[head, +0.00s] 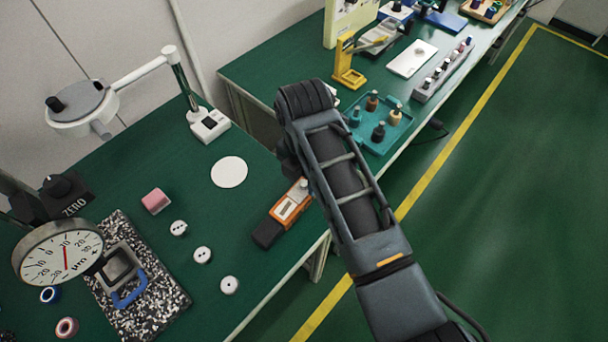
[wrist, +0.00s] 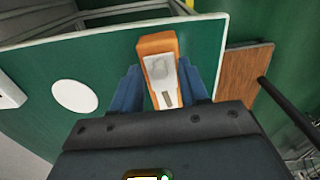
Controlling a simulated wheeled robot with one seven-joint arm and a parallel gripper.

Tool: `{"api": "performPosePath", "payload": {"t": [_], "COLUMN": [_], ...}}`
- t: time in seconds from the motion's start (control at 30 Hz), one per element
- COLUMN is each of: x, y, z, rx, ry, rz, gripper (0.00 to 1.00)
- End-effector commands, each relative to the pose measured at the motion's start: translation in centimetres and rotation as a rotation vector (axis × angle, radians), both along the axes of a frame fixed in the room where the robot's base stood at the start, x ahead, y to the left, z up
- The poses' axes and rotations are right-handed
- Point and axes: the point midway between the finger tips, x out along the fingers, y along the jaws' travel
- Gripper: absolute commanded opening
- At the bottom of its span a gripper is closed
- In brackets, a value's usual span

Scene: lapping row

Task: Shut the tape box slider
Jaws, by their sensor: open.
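The tape box is an orange case (head: 290,206) with a pale inset top and a dark block at its near end, lying on the green table close to its edge. In the wrist view the orange case (wrist: 145,45) lies between my two blue fingers, its pale plate facing the camera. A small grey slot-like mark shows on that plate; I cannot tell how far the slider is drawn. My gripper (wrist: 160,68) is open, with one finger on each side of the case; contact is unclear. In the head view my arm hides most of the gripper.
A dial gauge (head: 60,254) stands at left. A teal tray (head: 381,125) with knobbed pieces is on the neighbouring table. Open floor lies at right.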

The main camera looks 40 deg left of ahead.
Motion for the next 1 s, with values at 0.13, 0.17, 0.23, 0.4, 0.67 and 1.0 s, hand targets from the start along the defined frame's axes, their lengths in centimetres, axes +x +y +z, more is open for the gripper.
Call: {"api": "performPosePath", "payload": {"t": [0.13, 0.17, 0.23, 0.4, 0.67, 1.0], "x": [0.0, 0.0, 0.0, 0.0, 0.01, 0.01], "y": [-0.01, -0.01, -0.01, 0.0, 0.0, 0.01], "z": [-0.27, -0.27, -0.25, -0.23, -0.21, -0.2], "rx": [0.0, 0.0, 0.0, 0.0, 0.0, 0.0], "ry": [0.0, 0.0, 0.0, 0.0, 0.0, -0.001], "rz": [0.0, 0.0, 0.0, 0.0, 0.0, 0.0], "gripper": [0.44, 0.44, 0.44, 0.32, 0.07, 0.0]}}
